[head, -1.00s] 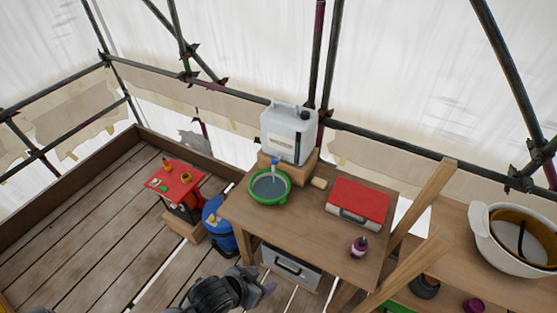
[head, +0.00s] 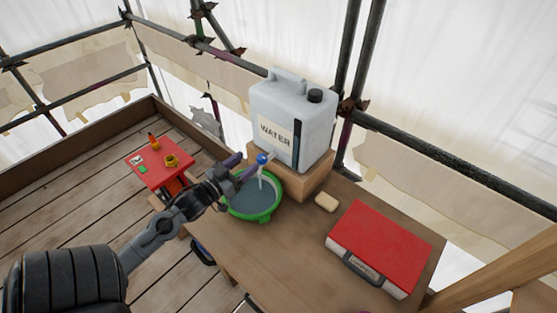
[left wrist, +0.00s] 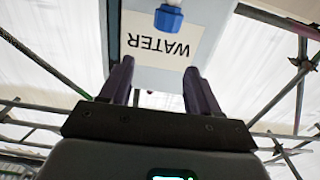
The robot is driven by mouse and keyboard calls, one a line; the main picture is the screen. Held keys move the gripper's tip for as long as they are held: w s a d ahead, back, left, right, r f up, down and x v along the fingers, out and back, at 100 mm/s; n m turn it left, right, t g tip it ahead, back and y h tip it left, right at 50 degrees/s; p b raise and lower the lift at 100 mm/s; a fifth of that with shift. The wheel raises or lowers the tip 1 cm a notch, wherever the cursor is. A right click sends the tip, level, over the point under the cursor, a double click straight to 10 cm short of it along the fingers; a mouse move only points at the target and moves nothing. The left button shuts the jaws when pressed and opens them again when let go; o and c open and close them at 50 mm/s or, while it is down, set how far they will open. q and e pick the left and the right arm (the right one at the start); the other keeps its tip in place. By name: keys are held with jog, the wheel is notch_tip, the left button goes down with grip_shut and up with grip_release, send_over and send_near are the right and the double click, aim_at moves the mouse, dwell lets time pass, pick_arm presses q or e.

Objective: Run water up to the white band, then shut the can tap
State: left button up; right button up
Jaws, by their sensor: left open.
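The white water can (head: 310,105), labelled WATER, stands on a wooden block. Its tap, with a blue knob (head: 262,158), points down over a green basin (head: 256,216). A pale vertical shape shows below the knob; I cannot tell spout from running water. The basin looks grey-blue inside, and I cannot make out a white band there. My left gripper (head: 241,167) is open and empty, just left of the knob, over the basin's edge. In the left wrist view the open fingers (left wrist: 157,68) point towards the label, with the blue knob (left wrist: 168,18) beyond them. My right gripper is not in view.
A cream block (head: 326,202) and a red case (head: 380,245) lie on the wooden table (head: 265,260) to the right. A small red table (head: 150,170) with small items stands at left. Scaffold poles run behind the can. The table's front is clear.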

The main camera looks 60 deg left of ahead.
aim_at(262, 159)
pick_arm(q)
jog(key=w+f+b, duration=0.1)
jog(key=w, duration=0.2)
jog(key=w+a+f, duration=0.1)
jog(key=w, duration=0.2)
jog(key=w+a+f+b, duration=0.1)
jog(key=w, duration=0.2)
jog(key=shift+w+a+b, duration=0.25)
jog(key=shift+b, duration=0.1)
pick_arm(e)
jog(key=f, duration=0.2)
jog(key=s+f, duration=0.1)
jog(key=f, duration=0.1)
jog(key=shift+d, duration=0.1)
pick_arm(q)
jog(key=shift+f, duration=0.1)
jog(key=shift+c, duration=0.4)
